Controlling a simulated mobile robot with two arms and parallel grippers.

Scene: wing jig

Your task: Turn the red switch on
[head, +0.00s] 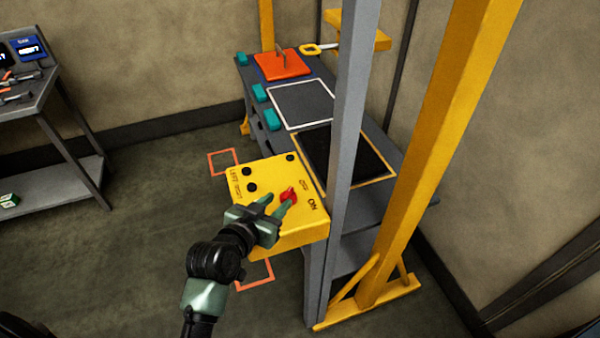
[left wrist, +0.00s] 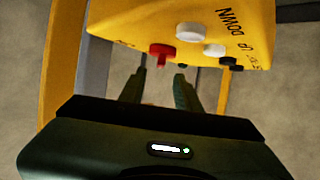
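The red switch (head: 288,194) sits on the top face of a yellow control box (head: 262,180), beside a printed "ON". My left gripper (head: 279,202) is at the switch in the head view, its fingers spread apart with the switch close to their tips. In the left wrist view the red switch (left wrist: 162,52) shows just beyond the two open fingers (left wrist: 160,80), left of the middle. I cannot tell whether a finger touches it. My right gripper is not in view.
A grey upright post (head: 350,130) stands right beside the box, with a yellow frame post (head: 440,150) further right. Behind is a grey bench (head: 395,160) with an orange block (head: 282,65) and teal pieces. Floor left of the box is clear.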

